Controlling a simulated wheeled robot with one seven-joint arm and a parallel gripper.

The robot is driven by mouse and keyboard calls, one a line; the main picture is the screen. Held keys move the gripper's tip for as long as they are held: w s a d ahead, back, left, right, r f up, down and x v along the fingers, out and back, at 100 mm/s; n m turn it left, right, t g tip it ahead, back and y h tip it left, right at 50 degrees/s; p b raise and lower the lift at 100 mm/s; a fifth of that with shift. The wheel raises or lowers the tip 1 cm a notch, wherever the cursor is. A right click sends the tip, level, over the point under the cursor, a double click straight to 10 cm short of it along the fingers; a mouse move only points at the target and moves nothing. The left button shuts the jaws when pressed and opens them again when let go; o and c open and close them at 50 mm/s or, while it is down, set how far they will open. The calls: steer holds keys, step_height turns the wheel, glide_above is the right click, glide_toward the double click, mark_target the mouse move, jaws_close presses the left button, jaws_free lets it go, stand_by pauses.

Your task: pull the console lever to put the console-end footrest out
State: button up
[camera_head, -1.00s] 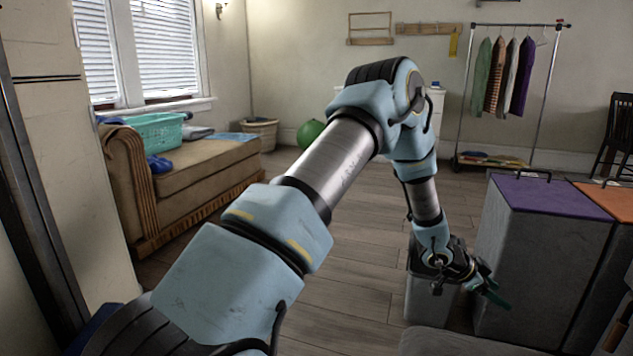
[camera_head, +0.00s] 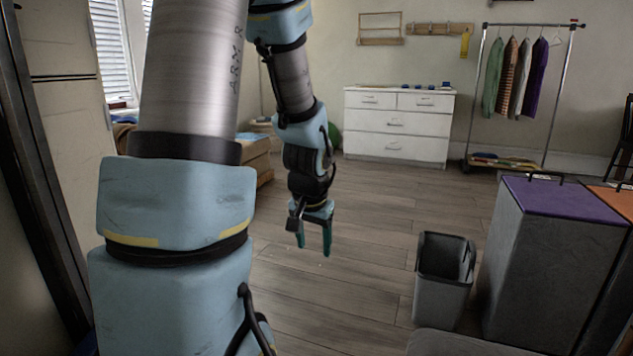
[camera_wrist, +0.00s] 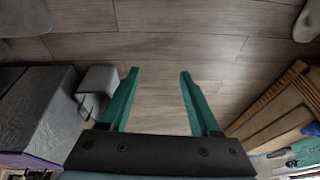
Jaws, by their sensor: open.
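My gripper (camera_head: 314,250) hangs over bare floor in the middle of the head view, fingers pointing down. In the wrist view its two green fingers (camera_wrist: 159,73) are apart with only floor planks between them. I cannot make out a console, a lever or a footrest in either view. A grey rounded surface (camera_head: 455,344) shows at the bottom edge of the head view; I cannot tell what it belongs to.
A grey open bin (camera_head: 443,285) stands beside a tall grey box with a purple lid (camera_head: 550,200) on the right. A white dresser (camera_head: 398,135) and a clothes rack (camera_head: 472,110) stand at the back. The central floor is clear.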

steer(key=s+a+r+n+g, duration=0.2)
steer(key=s+a+n, duration=0.3)
steer(key=s, duration=0.4)
step_height(320, 180, up, 32)
steer(key=a+m+p, duration=0.1)
steer(key=p, duration=3.1)
